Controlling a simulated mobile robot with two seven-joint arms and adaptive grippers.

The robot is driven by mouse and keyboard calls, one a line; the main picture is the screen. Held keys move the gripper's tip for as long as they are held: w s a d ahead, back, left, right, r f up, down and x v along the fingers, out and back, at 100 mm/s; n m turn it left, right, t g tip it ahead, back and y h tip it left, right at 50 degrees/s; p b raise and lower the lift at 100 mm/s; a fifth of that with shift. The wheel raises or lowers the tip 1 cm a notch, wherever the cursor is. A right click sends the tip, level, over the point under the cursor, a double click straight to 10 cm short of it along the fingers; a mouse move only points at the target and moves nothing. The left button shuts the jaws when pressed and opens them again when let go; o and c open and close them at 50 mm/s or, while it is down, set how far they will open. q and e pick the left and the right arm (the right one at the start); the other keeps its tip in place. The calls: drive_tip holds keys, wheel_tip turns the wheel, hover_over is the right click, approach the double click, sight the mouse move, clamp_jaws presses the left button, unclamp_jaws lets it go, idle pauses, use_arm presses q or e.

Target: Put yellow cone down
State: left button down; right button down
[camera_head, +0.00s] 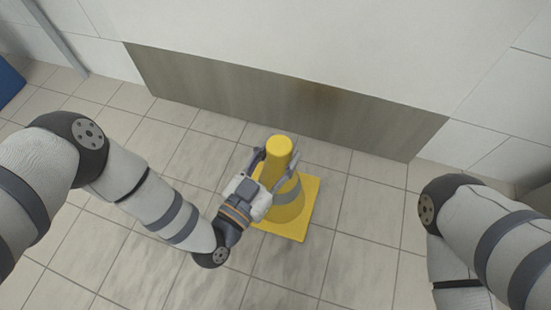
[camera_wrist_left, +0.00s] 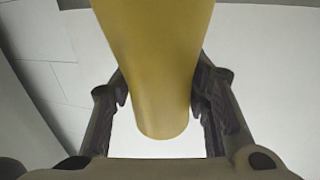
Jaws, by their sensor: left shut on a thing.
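The yellow cone (camera_head: 279,148) is upright in the head view, with a grey band around its body and a square yellow base (camera_head: 300,222). My left gripper (camera_head: 277,168) is shut on the cone's upper part, one finger on each side. In the left wrist view the yellow cone (camera_wrist_left: 155,70) fills the space between the two dark fingers of my left gripper (camera_wrist_left: 160,95). Whether the base touches the floor I cannot tell from these views. My right arm shows at the right of the head view, but its gripper is out of view.
The tiled floor (camera_head: 352,250) around the cone is clear. Behind it stands a white wall (camera_head: 330,40) with a grey-brown panel (camera_head: 220,90) along its foot. A blue object (camera_head: 8,84) shows at the far left edge.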

use_arm(q)
drive_tip(key=w+f+b, duration=0.3)
drive_tip(key=f, duration=0.3)
drive_tip(key=shift+a+f+b, duration=0.35)
drive_tip(key=c, duration=0.9)
unclamp_jaws()
drive_tip(key=shift+f, duration=0.15)
